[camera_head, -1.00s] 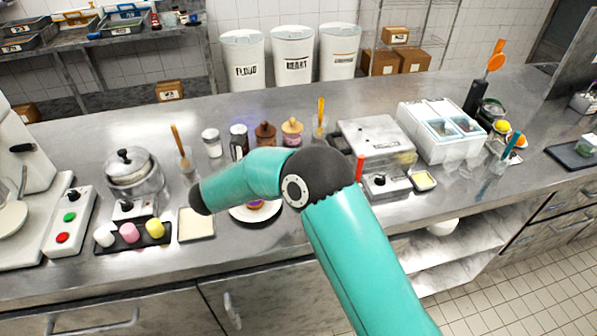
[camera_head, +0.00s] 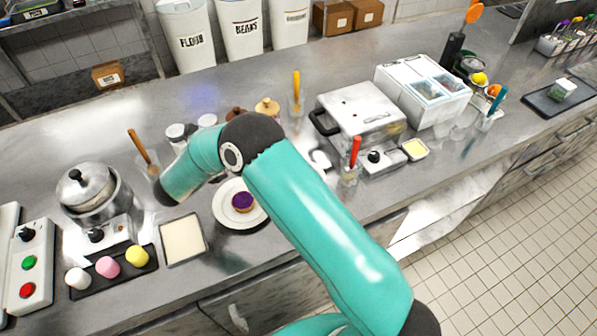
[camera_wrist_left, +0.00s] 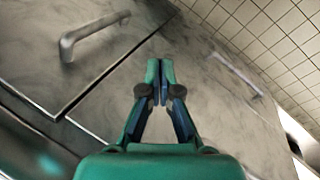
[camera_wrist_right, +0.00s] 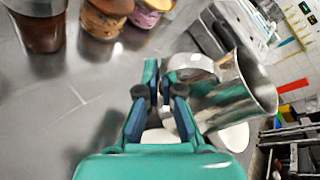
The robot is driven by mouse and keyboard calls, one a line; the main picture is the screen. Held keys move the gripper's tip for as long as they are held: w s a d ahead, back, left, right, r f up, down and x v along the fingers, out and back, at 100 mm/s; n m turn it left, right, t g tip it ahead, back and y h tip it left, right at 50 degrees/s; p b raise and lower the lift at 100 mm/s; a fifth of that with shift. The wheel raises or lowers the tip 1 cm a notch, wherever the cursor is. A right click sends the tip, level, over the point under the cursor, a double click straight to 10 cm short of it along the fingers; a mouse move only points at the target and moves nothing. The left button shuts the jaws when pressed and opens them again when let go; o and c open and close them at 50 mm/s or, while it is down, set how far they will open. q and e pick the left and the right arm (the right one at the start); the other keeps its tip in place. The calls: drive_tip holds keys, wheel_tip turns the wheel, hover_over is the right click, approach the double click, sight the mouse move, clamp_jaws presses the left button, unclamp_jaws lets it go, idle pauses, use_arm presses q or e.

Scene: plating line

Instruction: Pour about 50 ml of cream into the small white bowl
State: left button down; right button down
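The steel pitcher (camera_wrist_right: 248,88) shows in the right wrist view, right of and beyond my right gripper (camera_wrist_right: 160,72). Its inside and any cream are not visible. White rounded shapes (camera_wrist_right: 235,137) lie below the pitcher; one may be the small white bowl, partly hidden. In the head view my teal right arm covers its own gripper and much of that spot. My left gripper (camera_wrist_left: 160,68) is shut and empty, in front of the cabinet doors below the counter.
A plate (camera_head: 228,214) with a purple-topped item lies below my arm. A griddle (camera_head: 358,112) and a glass with a red-handled tool (camera_head: 350,172) stand to the right. Jars (camera_head: 267,107) stand behind the arm. A pot (camera_head: 90,195) and a pale tray (camera_head: 183,240) are at left.

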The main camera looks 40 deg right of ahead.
drive_tip(key=shift+a+r, duration=0.1)
drive_tip(key=shift+r, duration=0.1)
drive_tip(key=shift+r, duration=0.1)
drive_tip(key=shift+s+d+r+m+t, duration=0.2)
drive_tip(key=shift+s+r+m+t, duration=0.35)
drive_tip(key=shift+r, duration=0.25)
drive_tip(key=shift+s+d+m+y, duration=0.2)
drive_tip(key=shift+s+m+y, duration=0.15)
drive_tip(key=shift+m, duration=0.2)
drive_tip(key=shift+s+d+t, duration=0.1)
drive_tip(key=shift+s+t, duration=0.05)
drive_tip(key=shift+t, duration=0.1)
drive_tip(key=s+d+r+m+t+y+b, duration=0.1)
drive_tip(key=s+d+r+m+t+b, duration=0.2)
drive_tip(key=s+r+m+b, duration=0.3)
drive_tip(key=shift+m+t+b, duration=0.4)
drive_tip(key=shift+m+b, duration=0.2)
drive_tip(key=shift+b, duration=0.1)
